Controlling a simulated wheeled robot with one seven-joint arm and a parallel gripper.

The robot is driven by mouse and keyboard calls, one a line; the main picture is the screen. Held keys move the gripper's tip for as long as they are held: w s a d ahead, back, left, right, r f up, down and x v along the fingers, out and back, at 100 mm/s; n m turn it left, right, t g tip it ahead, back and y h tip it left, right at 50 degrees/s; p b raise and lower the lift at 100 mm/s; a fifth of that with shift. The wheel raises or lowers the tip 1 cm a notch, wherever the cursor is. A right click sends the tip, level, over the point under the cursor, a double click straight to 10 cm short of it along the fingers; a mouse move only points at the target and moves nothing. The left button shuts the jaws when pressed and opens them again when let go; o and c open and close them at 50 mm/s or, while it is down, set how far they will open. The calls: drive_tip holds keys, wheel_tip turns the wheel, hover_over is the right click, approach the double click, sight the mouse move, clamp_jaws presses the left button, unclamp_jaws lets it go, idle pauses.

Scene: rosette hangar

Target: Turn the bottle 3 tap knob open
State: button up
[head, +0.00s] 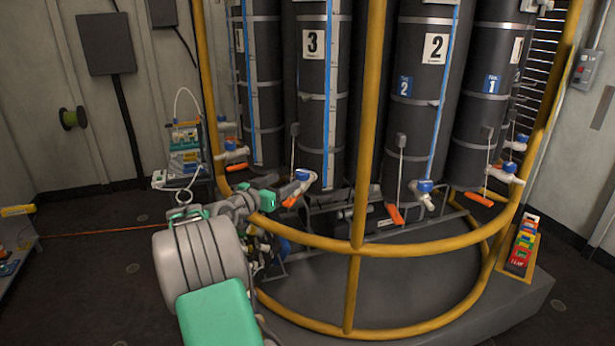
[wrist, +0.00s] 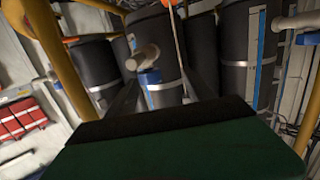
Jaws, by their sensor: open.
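Bottle 3 (head: 312,75) is a dark upright cylinder with a "3" label and a blue-and-white strip. Its tap has a blue knob (head: 303,174) and a white spout at the bottle's foot, with an orange handle (head: 290,201) close by. My gripper (head: 288,189) reaches this tap from the left, and my arm partly hides the area. In the wrist view, a blue knob (wrist: 149,77) on a pale tap body (wrist: 143,58) appears between the dark open fingers of my gripper (wrist: 165,88). Contact with the knob cannot be told.
A yellow guard rail (head: 400,247) curves in front of the bottles, and its upright post (head: 363,150) stands right of my gripper. Bottle 2 (head: 425,90) with its own blue tap knob (head: 425,186) stands to the right. An orange cable (head: 100,233) lies on the floor at left.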

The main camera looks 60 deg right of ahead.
sight(307, 170)
drive_tip(key=s+d, duration=0.1)
drive_tip(key=s+d+r+g, duration=0.1)
drive_tip(key=shift+s+d+m+h, duration=0.25)
drive_tip(key=shift+s+m+h, duration=0.05)
drive_tip(key=shift+m+h, duration=0.1)
drive_tip(key=d+p, duration=0.1)
drive_tip(key=d, duration=0.2)
drive_tip(key=s+d, duration=0.1)
drive_tip(key=d, duration=0.2)
drive_tip(key=shift+p, duration=0.35)
drive_tip(key=shift+s+d, duration=0.1)
drive_tip(key=shift+d, duration=0.35)
drive_tip(key=shift+c, duration=0.4)
drive_tip(key=c, duration=1.2)
drive_tip(key=shift+a+f, duration=0.1)
drive_tip(key=shift+a, duration=0.05)
clamp_jaws()
